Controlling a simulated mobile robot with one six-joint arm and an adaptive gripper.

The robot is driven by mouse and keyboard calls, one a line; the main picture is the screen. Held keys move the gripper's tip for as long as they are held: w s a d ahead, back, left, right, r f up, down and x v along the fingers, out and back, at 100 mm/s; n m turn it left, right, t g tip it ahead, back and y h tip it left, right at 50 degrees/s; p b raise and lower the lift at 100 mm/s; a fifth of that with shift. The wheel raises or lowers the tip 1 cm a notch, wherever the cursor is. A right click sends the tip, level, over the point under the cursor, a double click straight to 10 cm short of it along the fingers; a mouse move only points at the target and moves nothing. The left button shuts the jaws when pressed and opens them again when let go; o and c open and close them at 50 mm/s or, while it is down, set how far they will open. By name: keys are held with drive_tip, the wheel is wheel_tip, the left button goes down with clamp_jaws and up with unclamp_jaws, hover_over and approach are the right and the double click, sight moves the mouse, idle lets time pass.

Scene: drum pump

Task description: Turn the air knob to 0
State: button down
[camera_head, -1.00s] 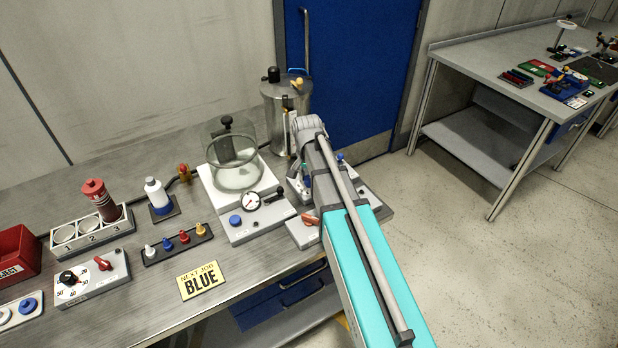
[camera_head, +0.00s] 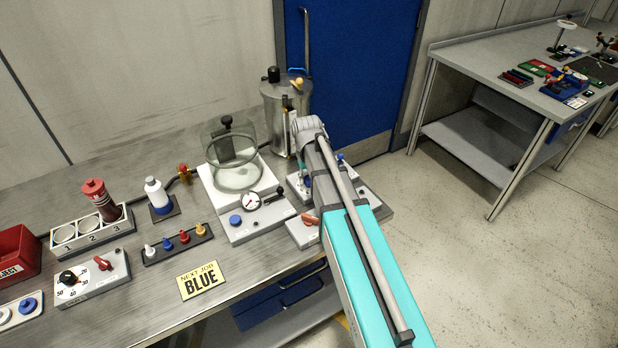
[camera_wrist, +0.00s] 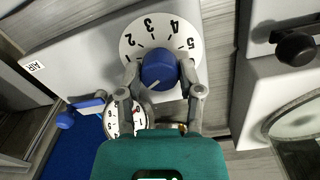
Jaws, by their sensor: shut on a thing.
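My gripper (camera_wrist: 161,78) is shut on the knob, one finger on each side. A pale pointer line on the knob points to the lower left; the dial's 0 is not visible, and the left finger covers part of that side. In the head view my arm hides the gripper and knob.
In the wrist view, a small white gauge (camera_wrist: 125,117) sits close by the left finger. A black knob (camera_wrist: 295,48) is at right. In the head view, a steel pot (camera_head: 286,112) stands behind my arm and a glass bell jar (camera_head: 233,158) stands left.

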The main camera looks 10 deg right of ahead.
idle(0.4)
drive_tip(key=shift+c, duration=1.3)
unclamp_jaws()
drive_tip(key=shift+m, duration=0.4)
